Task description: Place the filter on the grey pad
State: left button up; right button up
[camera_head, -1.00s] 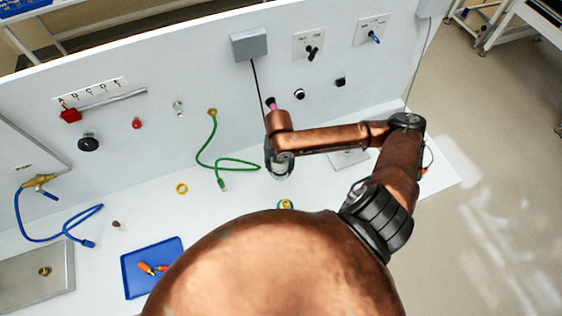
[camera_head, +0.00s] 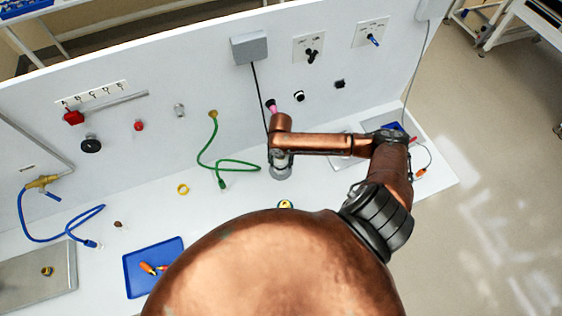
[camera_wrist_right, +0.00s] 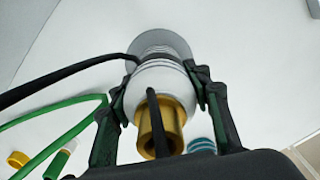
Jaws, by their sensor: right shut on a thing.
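The filter (camera_wrist_right: 158,78), a pale ribbed cylinder with a brass fitting, is between the fingers of my right gripper (camera_wrist_right: 163,95) in the right wrist view. The gripper is shut on it. A round grey disc (camera_wrist_right: 172,42) shows just beyond the filter; I cannot tell whether it is the pad or whether the filter touches it. In the head view my right gripper (camera_head: 281,165) points down over the white bench, with the grey disc (camera_head: 279,173) under it. My arm hides most of the filter there. My left gripper is not in view.
A green hose (camera_head: 222,165) lies left of the gripper, with a yellow ring (camera_head: 183,189) further left. A black cable (camera_head: 258,90) hangs from a grey wall box (camera_head: 249,47) close behind. A blue tray (camera_head: 140,284) and blue hose (camera_head: 60,239) lie left.

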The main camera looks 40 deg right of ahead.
jog(key=o, duration=1.4)
jog(key=shift+f, duration=0.1)
jog(key=shift+c, duration=0.2)
notch_tip(320, 180, up, 12)
jog(key=shift+f+b, duration=0.25)
jog(key=shift+b, duration=0.15)
jog(key=shift+r, duration=0.4)
